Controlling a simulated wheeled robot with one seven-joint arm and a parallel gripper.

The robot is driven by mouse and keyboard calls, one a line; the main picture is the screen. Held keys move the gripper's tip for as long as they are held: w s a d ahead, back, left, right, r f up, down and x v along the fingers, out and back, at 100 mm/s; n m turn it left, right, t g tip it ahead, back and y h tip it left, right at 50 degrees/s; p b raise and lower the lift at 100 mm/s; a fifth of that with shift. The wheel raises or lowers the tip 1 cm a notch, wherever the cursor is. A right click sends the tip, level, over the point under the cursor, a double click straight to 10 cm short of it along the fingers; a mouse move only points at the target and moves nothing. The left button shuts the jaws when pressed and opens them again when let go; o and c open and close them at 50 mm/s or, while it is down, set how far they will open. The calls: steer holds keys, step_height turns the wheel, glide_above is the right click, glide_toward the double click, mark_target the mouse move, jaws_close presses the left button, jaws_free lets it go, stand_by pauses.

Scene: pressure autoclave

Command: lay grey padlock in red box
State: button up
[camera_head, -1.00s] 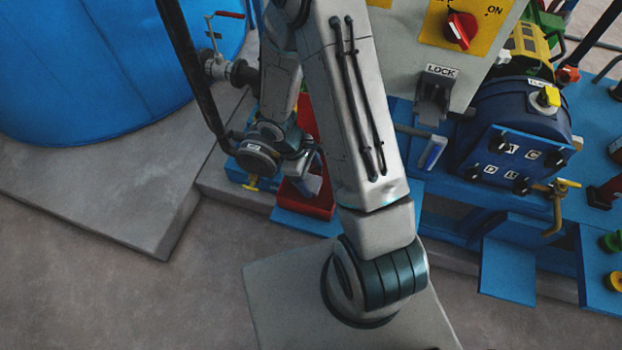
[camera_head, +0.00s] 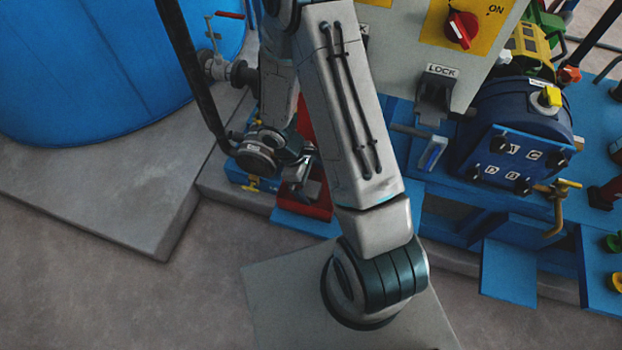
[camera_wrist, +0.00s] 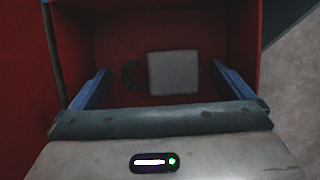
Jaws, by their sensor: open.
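The red box (camera_wrist: 120,25) fills most of the wrist view, and I look down into it. The grey padlock (camera_wrist: 173,73) lies inside on the red floor, its square body to the right and its dark shackle to the left. My gripper (camera_wrist: 160,72) is open, with one blue finger on either side of the padlock and a visible gap to each. In the head view the red box (camera_head: 318,208) shows partly behind my arm, with my gripper (camera_head: 299,176) over it. The padlock is hidden there.
A large blue tank (camera_head: 110,65) and a dark pipe (camera_head: 190,70) are at left. Bare floor (camera_head: 90,280) lies in front.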

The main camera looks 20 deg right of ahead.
steer(key=p+v, duration=0.1)
steer(key=v, duration=1.1)
steer(key=shift+d+r, duration=0.15)
